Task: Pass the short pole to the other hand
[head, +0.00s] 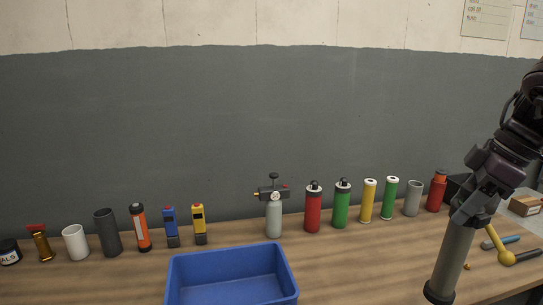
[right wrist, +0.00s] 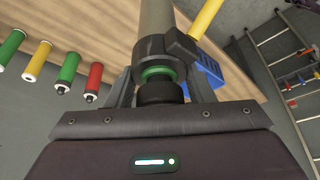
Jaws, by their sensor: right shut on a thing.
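The short pole (head: 452,258) is a grey cylinder with a black end cap. It hangs down and slightly tilted from my right gripper (head: 469,208) at the right of the head view. The right gripper is shut on its upper end. In the right wrist view the grey pole (right wrist: 157,18) runs away from the palm, with a black collar, a green ring and a black end between the fingers (right wrist: 160,88). My left gripper is in neither view.
A blue bin (head: 233,254) stands at the front middle of the wooden table. Several cylinders and tools line the back, including a grey gauge bottle (head: 274,218), a red cylinder (head: 313,210) and a white cup (head: 76,242). A yellow-handled tool (head: 505,256) lies right of the pole.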

